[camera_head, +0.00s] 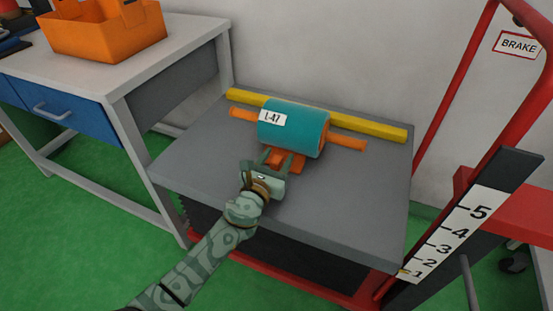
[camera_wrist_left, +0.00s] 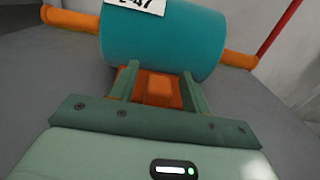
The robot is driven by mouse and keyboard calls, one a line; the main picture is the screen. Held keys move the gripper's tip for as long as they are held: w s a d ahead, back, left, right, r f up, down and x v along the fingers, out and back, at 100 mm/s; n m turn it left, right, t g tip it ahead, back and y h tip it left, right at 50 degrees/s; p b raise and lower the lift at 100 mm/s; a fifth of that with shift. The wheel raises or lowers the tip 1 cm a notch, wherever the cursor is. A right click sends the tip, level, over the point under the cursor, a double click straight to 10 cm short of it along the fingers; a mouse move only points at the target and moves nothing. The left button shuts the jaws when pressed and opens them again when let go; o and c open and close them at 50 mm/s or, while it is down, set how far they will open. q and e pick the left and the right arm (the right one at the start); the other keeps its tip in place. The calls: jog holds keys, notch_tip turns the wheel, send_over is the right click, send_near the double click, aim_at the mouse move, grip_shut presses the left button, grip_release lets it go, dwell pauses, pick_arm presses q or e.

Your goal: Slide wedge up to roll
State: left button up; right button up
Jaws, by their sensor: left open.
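The teal roll (camera_head: 294,128) with a white L-47 label and an orange core lies on the grey table top (camera_head: 350,200). It also shows in the left wrist view (camera_wrist_left: 165,42). The orange wedge (camera_head: 284,162) sits at the near side of the roll, partly hidden by my gripper. In the left wrist view the wedge (camera_wrist_left: 158,90) lies between the fingers, its far end at the roll. Whether it touches the roll I cannot tell. My left gripper (camera_head: 283,160) is open, its fingers either side of the wedge. My right gripper is not in view.
A yellow bar (camera_head: 375,129) runs along the far edge of the table top, behind the roll. A red frame (camera_head: 455,90) and a numbered scale board (camera_head: 460,225) stand at the right. A desk with an orange bin (camera_head: 105,38) stands at the left.

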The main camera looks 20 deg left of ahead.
pick_arm(q)
jog(key=shift+s, duration=0.2)
jog(key=s+p, duration=0.1)
jog(key=s, duration=0.6)
jog(key=shift+s+a+r+p, duration=0.1)
jog(key=shift+s+p, duration=0.15)
jog(key=shift+p, duration=0.05)
jog(key=s, duration=0.8)
jog(key=shift+s+a, duration=0.15)
jog(key=shift+s, duration=0.05)
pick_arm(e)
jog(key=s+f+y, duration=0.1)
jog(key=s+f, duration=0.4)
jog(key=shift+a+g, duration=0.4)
